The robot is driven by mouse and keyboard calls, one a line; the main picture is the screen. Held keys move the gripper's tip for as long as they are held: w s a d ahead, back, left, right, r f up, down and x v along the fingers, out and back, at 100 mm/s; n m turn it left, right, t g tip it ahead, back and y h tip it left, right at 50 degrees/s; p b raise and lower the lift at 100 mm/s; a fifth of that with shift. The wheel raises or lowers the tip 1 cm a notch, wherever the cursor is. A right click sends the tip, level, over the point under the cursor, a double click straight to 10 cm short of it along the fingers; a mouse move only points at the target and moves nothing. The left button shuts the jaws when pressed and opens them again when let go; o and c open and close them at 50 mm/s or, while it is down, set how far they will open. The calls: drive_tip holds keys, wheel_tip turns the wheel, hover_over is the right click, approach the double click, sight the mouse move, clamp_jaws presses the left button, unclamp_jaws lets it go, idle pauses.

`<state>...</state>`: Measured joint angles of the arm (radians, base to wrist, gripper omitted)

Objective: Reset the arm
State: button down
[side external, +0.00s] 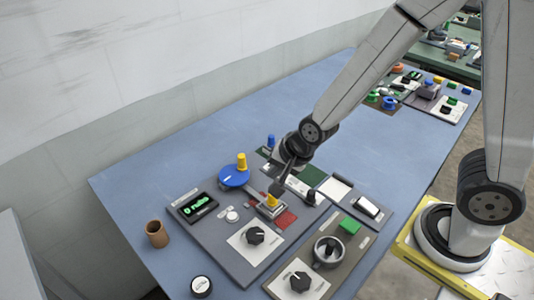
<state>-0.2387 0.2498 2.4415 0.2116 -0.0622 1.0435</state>
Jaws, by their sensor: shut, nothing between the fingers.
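My gripper (277,187) is at the end of the arm, which reaches in from the upper right. Its fingers are shut with nothing between them, and they point down just above a yellow peg (272,200) on a small metal block. Whether the fingertips touch the peg I cannot tell. The grey control panel (222,240) lies under the gripper. A display (199,206) shows green characters that look like a zero reading.
Black dials (255,235) and (299,281), a round grey control (328,250), a green block (349,226) and a white-and-black switch (367,207) crowd the panels. A brown cup (157,234) stands left. The blue table (145,180) is clear at the far left.

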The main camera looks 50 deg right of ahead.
drive_tip(key=s+d+r+n+g+h, duration=0.1)
drive_tip(key=s+d+r+n+g, duration=0.1)
drive_tip(key=s+d+n, duration=0.5)
drive_tip(key=shift+s+d+r+n+g, duration=0.2)
drive_tip(key=shift+s+d+n+g, duration=0.4)
drive_tip(key=shift+n, duration=1.7)
